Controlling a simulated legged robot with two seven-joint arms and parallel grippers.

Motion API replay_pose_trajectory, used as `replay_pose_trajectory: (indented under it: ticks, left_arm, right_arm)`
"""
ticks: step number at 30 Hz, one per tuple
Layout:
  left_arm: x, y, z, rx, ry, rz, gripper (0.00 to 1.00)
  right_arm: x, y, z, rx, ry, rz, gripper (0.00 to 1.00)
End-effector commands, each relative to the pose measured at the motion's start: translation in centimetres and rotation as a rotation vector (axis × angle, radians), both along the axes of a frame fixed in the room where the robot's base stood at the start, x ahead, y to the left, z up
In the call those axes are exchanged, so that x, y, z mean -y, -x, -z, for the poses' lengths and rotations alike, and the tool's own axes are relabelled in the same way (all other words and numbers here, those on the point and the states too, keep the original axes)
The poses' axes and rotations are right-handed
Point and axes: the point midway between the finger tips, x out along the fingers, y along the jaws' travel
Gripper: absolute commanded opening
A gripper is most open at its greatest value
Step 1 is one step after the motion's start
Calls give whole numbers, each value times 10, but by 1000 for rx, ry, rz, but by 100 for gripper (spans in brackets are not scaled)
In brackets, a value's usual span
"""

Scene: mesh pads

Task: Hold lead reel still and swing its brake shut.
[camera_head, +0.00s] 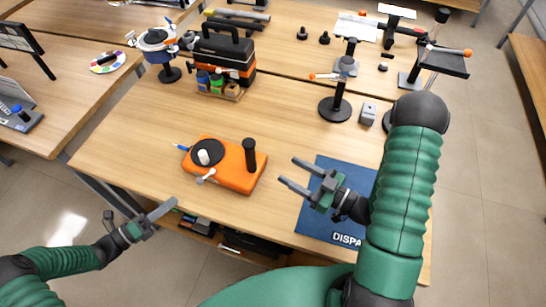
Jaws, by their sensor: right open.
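An orange block-shaped device (225,178), which I take for the lead reel, sits on the wooden table left of centre. It carries a black disc (208,151) with a pale knob, and an upright black post at its right end. A small silver lever (205,178) sticks out at its front edge, and a thin blue-tipped rod at its back left; which is the brake I cannot tell. My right gripper (288,171) is open and empty, right of the device, above a blue mat. My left gripper (172,206) is low at the front left, apart from the device; its fingers show edge-on.
The blue mat (311,215) lies at the front right. A black-and-orange toolbox (225,49) and small jars stand behind the device. A black-based stand (335,108) and a grey block (368,114) are at the back right. The table between device and mat is clear.

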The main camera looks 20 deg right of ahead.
Motion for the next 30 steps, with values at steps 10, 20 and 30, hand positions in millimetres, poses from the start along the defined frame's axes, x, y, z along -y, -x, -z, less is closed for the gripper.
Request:
replay_pose_trajectory:
  ticks: [10, 20, 30]
  left_arm:
    - [-1, 0, 0, 0, 1, -1, 36]
    - [0, 0, 0, 0, 0, 0, 36]
    - [0, 0, 0, 0, 0, 0, 36]
  right_arm:
    - [-47, -69, -1, 3, 3, -6, 54]
    - [-78, -120, -1, 1, 1, -2, 54]
    - [-82, -126, -1, -1, 1, 0, 54]
